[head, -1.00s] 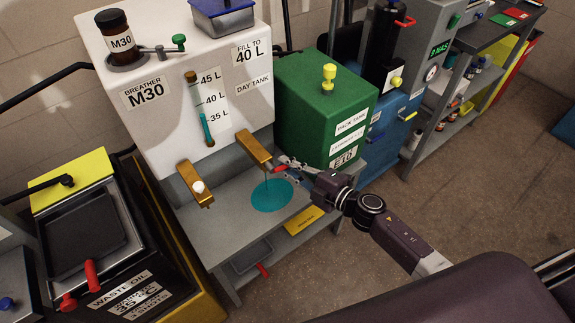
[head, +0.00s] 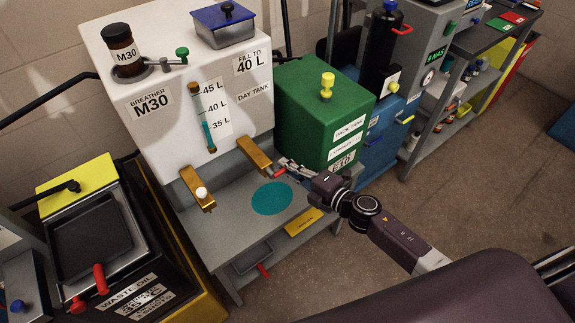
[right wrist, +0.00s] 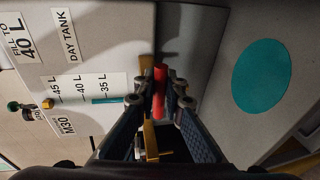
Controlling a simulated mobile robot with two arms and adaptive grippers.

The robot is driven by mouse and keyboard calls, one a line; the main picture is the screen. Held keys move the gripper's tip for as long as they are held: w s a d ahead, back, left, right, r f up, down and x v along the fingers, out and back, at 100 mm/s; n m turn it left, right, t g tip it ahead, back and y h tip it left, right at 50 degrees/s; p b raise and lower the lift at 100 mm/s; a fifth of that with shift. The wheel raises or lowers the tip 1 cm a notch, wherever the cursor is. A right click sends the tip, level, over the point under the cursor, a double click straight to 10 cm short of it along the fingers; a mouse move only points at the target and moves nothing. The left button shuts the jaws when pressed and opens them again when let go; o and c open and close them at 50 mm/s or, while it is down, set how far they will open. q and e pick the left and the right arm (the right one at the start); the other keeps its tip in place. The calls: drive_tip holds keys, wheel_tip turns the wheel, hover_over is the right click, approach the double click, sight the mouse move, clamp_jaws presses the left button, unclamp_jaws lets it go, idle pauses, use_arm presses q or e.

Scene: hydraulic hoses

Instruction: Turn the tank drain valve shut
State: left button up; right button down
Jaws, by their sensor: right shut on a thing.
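The white day tank (head: 165,60) has two brass valve bodies low on its front. The right brass valve (head: 254,154) carries a red handle (head: 280,172), which also shows in the right wrist view (right wrist: 160,82). My right gripper (head: 285,166) is shut on this red handle, with one finger on each side of it in the right wrist view (right wrist: 161,101). The fingers partly hide the handle. A teal puddle (head: 272,198) lies on the grey shelf below the valve. No stream shows under the valve now. My left gripper is not in view.
The left brass valve (head: 198,188) has a white knob. A green tank (head: 310,105) stands close on the right, behind my right gripper. A black waste oil unit (head: 120,260) stands at the left. Open floor (head: 440,200) lies to the right.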

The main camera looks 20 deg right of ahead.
drive_tip(key=c, duration=2)
unclamp_jaws()
drive_tip(key=shift+d, duration=0.1)
drive_tip(key=v, duration=1.2)
